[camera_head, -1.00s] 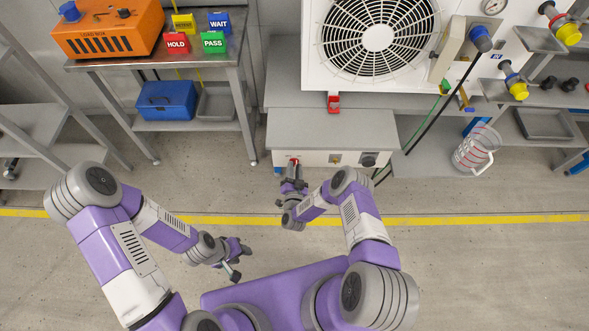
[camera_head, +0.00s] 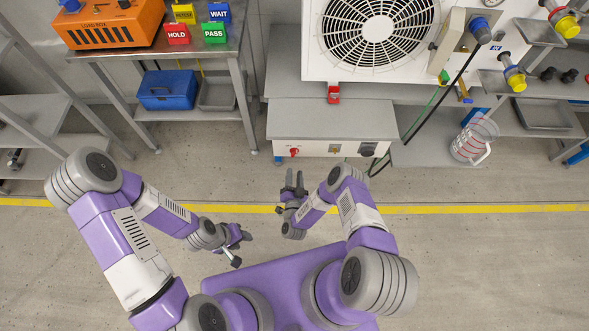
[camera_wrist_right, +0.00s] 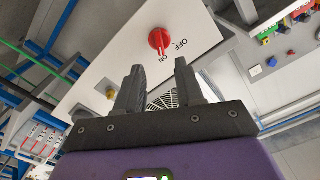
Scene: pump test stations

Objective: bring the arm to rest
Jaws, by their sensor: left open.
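My right gripper (camera_head: 293,180) is in front of the grey-and-white control box (camera_head: 335,116), clear of its red knob (camera_head: 293,152). In the right wrist view the right gripper (camera_wrist_right: 160,88) has its two dark fingers apart with nothing between them. The red knob (camera_wrist_right: 159,40) is beyond the fingertips, beside the OFF and ON lettering on the white panel. I cannot tell its exact setting. My left gripper (camera_head: 237,250) is low over the floor, apart from everything, and its jaws are open with nothing seen in them.
A metal table (camera_head: 150,57) at the left carries an orange load box (camera_head: 108,22) and coloured signs, with a blue case (camera_head: 167,90) below. A big fan unit (camera_head: 378,28) stands behind the control box. A clear jug (camera_head: 473,140) is at the right. Floor around my arms is free.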

